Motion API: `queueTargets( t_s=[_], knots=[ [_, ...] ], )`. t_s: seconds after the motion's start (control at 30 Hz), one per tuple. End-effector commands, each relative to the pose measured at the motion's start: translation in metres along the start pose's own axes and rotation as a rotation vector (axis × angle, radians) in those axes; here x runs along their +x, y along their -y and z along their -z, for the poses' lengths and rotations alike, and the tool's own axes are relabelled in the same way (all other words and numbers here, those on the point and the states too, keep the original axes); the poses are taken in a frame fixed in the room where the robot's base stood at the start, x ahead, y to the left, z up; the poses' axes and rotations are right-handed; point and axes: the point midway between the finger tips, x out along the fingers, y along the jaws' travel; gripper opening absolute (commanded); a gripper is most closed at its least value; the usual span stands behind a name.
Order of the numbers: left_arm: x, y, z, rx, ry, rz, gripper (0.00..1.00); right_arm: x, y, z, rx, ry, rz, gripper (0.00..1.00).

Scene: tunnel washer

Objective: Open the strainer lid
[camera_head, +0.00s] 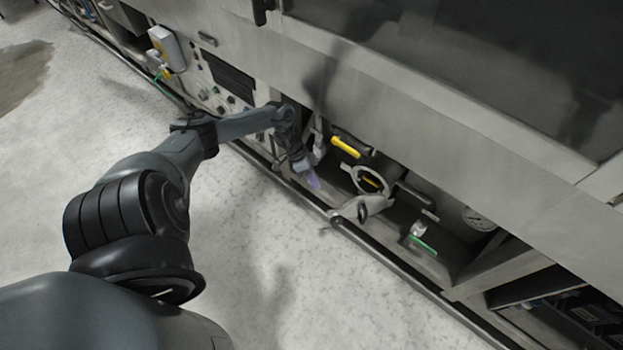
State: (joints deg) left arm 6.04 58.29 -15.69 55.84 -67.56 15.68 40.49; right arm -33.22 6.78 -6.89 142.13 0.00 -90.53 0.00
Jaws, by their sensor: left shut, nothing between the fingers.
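The strainer shows as a pale metal ring (354,176) low in the machine's open bay, right of the picture's middle. A pale metal flap, which looks like the strainer lid (376,203), sits tilted at the ring's lower front. A small dark knob shows on it. I can see through the ring to a yellow part behind it. My left gripper (314,182) points down, just left of the ring and apart from it. Its purplish tips are together and hold nothing. My right gripper is out of view.
A yellow-handled valve (346,146) sits above and behind the strainer. A green-handled valve (424,244) and a round gauge (479,218) are to the right. A control panel (222,92) is on the left. The speckled floor (270,270) in front is clear.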

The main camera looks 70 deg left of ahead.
Motion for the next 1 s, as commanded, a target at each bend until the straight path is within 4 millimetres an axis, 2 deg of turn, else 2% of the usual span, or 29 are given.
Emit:
queueTargets(
  t_s=[0.03,0.27,0.4,0.6,1.0],
  knots=[
    [0.015,0.002,-0.002,0.001,-0.002,-0.003,0.0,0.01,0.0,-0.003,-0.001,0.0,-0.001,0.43],
    [0.06,0.001,-0.001,0.001,-0.002,-0.002,0.0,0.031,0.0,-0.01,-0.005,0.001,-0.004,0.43],
    [0.064,-0.015,-0.001,0.002,0.002,-0.003,0.0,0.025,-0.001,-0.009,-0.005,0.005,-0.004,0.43],
    [0.072,-0.029,-0.001,0.002,0.001,-0.001,0.0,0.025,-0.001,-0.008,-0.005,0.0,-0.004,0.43],
    [0.075,-0.036,0.0,0.001,0.0,0.0,0.0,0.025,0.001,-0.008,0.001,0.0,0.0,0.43]
  ],
)
